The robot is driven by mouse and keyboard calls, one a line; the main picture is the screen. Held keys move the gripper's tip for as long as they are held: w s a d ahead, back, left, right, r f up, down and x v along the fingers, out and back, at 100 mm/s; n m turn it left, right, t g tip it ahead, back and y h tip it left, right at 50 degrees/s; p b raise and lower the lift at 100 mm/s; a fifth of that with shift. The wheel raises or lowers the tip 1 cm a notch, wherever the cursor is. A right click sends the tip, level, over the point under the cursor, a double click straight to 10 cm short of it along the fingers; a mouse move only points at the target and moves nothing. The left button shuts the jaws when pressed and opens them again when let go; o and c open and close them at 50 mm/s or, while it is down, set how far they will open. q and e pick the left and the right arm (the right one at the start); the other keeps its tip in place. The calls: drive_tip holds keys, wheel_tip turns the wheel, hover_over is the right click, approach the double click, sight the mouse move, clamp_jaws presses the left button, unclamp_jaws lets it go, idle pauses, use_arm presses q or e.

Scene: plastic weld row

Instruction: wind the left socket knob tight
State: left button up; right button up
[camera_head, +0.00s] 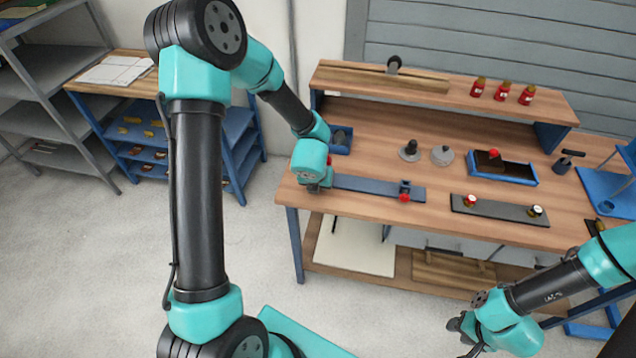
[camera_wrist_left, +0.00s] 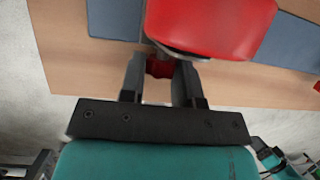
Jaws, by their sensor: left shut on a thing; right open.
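A long blue rail (camera_head: 365,187) lies along the bench's front edge. At its right end stands a dark blue socket with a red knob (camera_head: 405,198). My left gripper (camera_head: 318,187) is at the rail's left end and hides the left socket in the head view. In the left wrist view its fingers are closed on a small red knob (camera_wrist_left: 160,68). A large rounded red part (camera_wrist_left: 212,25) sits just beyond the fingers there, over the blue rail (camera_wrist_left: 115,18). Whether the knob is tight cannot be told. My right gripper (camera_head: 466,328) is open and empty, low in front of the bench.
A grey plate (camera_head: 500,210) with two knobs lies right of the rail. Behind are a blue tray (camera_head: 503,172), a dark-knobbed piece (camera_head: 410,151) and a blue bin (camera_head: 340,142). Red bottles (camera_head: 503,91) stand on the upper shelf. The bench middle is partly clear.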

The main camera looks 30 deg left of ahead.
use_arm(q)
drive_tip(key=y, duration=0.1)
drive_tip(key=g+y, duration=0.1)
drive_tip(key=y, duration=0.1)
drive_tip(key=m+y, duration=0.1)
drive_tip(key=shift+w+d+y, duration=0.1)
drive_tip(key=shift+d+y, duration=0.2)
drive_tip(key=shift+y, duration=0.1)
idle(0.4)
drive_tip(key=o, duration=0.9)
drive_tip(key=v, duration=1.7)
drive_tip(key=shift+w+d+r, duration=0.15)
drive_tip(key=shift+w+d, duration=0.05)
